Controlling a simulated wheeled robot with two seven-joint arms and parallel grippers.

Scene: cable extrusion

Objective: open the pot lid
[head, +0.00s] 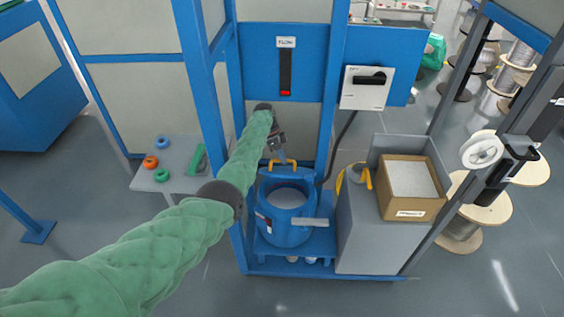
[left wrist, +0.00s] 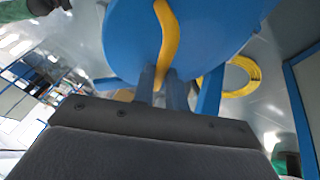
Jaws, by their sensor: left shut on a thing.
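The blue pot (head: 265,215) stands on a low blue stand inside the blue frame. Its top shows an open round mouth with grey inside. The blue lid (head: 272,176) stands tilted up at the pot's back rim, with its yellow handle (head: 271,163) at the upper edge. My left gripper (head: 282,157) reaches in from the left, just above the lid. In the left wrist view the lid (left wrist: 205,35) fills the top, and my left gripper (left wrist: 164,76) is shut on the yellow handle (left wrist: 168,40). My right gripper is not in view.
A grey cabinet (head: 365,240) with a cardboard box (head: 415,211) of pale material stands right of the pot. A control box (head: 366,88) hangs above. A side table (head: 178,181) with coloured rings is at left. Blue posts stand close to my left arm.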

